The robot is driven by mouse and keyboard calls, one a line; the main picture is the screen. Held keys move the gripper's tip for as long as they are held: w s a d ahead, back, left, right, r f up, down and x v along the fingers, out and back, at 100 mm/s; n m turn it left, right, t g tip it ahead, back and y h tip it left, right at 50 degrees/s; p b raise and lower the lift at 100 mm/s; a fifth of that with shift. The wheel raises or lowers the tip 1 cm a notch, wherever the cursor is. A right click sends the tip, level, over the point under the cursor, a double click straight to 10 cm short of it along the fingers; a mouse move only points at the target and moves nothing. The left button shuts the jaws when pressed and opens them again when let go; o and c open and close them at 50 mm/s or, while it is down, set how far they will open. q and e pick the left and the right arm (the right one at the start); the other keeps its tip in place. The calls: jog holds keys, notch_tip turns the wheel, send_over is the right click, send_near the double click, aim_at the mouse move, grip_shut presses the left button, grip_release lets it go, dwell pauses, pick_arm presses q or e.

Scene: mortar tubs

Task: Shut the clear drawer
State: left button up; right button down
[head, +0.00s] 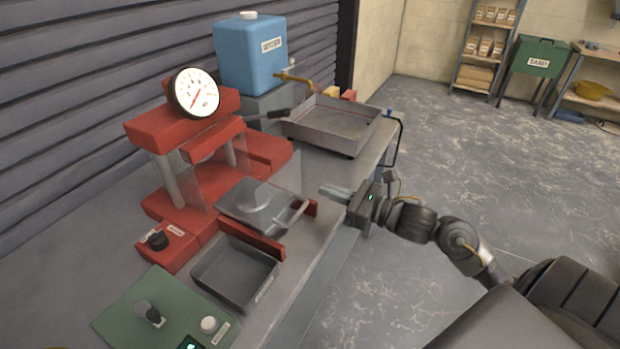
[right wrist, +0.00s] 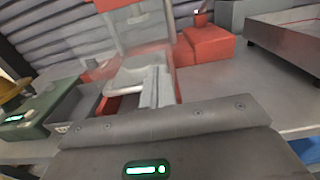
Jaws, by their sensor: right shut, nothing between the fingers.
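The red press (head: 185,125) stands on the bench with a round gauge on top. A see-through panel (head: 198,185) shows at its front. A grey metal slide (head: 262,203) with a round raised disc sticks out of the press between red rails, with a pale bar handle (head: 292,214) at its outer end. I cannot tell for certain which part is the clear drawer. My right gripper (head: 325,191) is shut and empty, just right of the handle, pointing left toward the press. Its fingers (right wrist: 155,85) hide part of the slide in the right wrist view. My left gripper is not in view.
A grey open bin (head: 235,272) and a green control box (head: 165,312) stand in front of the press. A metal tray (head: 332,125) and a blue tank (head: 250,58) stand behind. The bench edge runs beneath my right gripper, with open floor to the right.

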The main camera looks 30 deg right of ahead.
aim_at(298, 180)
jog(key=p+x, duration=0.1)
jog(key=x, duration=0.3)
jog(key=shift+w+a+r, duration=0.1)
jog(key=shift+w+r, duration=0.05)
jog(key=shift+w, duration=0.05)
jog(key=shift+w+a+p, duration=0.3)
jog(key=shift+w+p, duration=0.1)
jog(key=shift+w, duration=0.1)
jog(key=shift+w+a+f, duration=0.1)
jog(key=shift+f, duration=0.1)
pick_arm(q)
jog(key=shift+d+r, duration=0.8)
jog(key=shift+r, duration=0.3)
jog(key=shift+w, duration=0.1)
